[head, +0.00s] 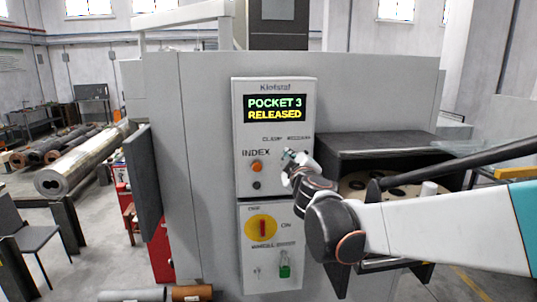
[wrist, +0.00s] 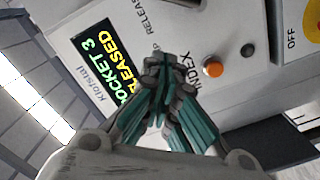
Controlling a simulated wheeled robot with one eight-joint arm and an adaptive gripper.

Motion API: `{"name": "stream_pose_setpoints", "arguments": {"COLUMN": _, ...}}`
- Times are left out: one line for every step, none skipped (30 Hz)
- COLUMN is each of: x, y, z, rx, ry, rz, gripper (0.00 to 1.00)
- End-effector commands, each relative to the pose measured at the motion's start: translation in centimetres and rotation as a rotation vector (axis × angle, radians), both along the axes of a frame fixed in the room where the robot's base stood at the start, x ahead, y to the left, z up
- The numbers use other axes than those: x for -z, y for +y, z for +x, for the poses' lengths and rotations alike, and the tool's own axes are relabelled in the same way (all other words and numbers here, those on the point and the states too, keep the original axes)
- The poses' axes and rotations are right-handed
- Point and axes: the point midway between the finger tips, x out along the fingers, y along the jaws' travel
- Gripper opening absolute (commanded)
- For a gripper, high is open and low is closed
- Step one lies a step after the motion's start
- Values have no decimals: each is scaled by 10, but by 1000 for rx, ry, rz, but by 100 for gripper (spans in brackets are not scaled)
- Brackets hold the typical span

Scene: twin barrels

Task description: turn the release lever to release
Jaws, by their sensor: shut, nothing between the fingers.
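The grey control panel (head: 243,185) stands upright on the machine's front. Its display (head: 275,108) reads "POCKET 3 RELEASED", and it also shows tilted in the wrist view (wrist: 103,62). Clamp and release lettering runs below the display. My gripper (head: 289,156) is at the panel just under that lettering, right of the orange button (head: 257,166). In the wrist view my gripper (wrist: 163,62) has its fingers together, with nothing seen between them. The release lever cannot be made out; the fingers cover that part of the panel. Whether they touch it, I cannot tell.
A dark button (head: 257,185) sits below the orange one. Lower is a yellow disc with a red switch (head: 262,228) and a green padlock (head: 285,269). To the right is an open dark housing (head: 385,142) with a round holed plate (head: 354,183).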

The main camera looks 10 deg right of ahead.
Motion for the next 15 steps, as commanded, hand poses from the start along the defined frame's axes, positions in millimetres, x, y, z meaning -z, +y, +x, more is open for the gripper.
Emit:
{"name": "stream_pose_setpoints", "arguments": {"x": -1, "y": -1, "z": 8, "rx": 1, "ry": 1, "rz": 1, "gripper": 0}}
{"name": "stream_pose_setpoints", "arguments": {"x": 0, "y": -1, "z": 12, "rx": 1, "ry": 1, "rz": 1, "gripper": 0}}
{"name": "stream_pose_setpoints", "arguments": {"x": -1, "y": -1, "z": 19, "rx": 1, "ry": 1, "rz": 2, "gripper": 0}}
{"name": "stream_pose_setpoints", "arguments": {"x": -1, "y": -1, "z": 23, "rx": 1, "ry": 1, "rz": 2, "gripper": 0}}
{"name": "stream_pose_setpoints", "arguments": {"x": -1, "y": -1, "z": 28, "rx": 0, "ry": 0, "rz": 2, "gripper": 0}}
{"name": "stream_pose_setpoints", "arguments": {"x": 0, "y": -1, "z": 34, "rx": 0, "ry": 0, "rz": 2, "gripper": 0}}
{"name": "stream_pose_setpoints", "arguments": {"x": 0, "y": -2, "z": 39, "rx": 0, "ry": 0, "rz": 2, "gripper": 0}}
{"name": "stream_pose_setpoints", "arguments": {"x": 0, "y": -2, "z": 44, "rx": 0, "ry": 0, "rz": 2, "gripper": 0}}
{"name": "stream_pose_setpoints", "arguments": {"x": 0, "y": -2, "z": 50, "rx": 0, "ry": 0, "rz": 2, "gripper": 0}}
{"name": "stream_pose_setpoints", "arguments": {"x": 0, "y": -2, "z": 55, "rx": 0, "ry": 0, "rz": 1, "gripper": 0}}
{"name": "stream_pose_setpoints", "arguments": {"x": 0, "y": -2, "z": 59, "rx": 1, "ry": 1, "rz": 1, "gripper": 0}}
{"name": "stream_pose_setpoints", "arguments": {"x": 0, "y": -3, "z": 66, "rx": 1, "ry": 1, "rz": 1, "gripper": 0}}
{"name": "stream_pose_setpoints", "arguments": {"x": 0, "y": -3, "z": 71, "rx": 1, "ry": 1, "rz": 1, "gripper": 0}}
{"name": "stream_pose_setpoints", "arguments": {"x": 0, "y": -3, "z": 76, "rx": 1, "ry": 1, "rz": 1, "gripper": 0}}
{"name": "stream_pose_setpoints", "arguments": {"x": 1, "y": -3, "z": 82, "rx": 1, "ry": 1, "rz": 2, "gripper": 0}}
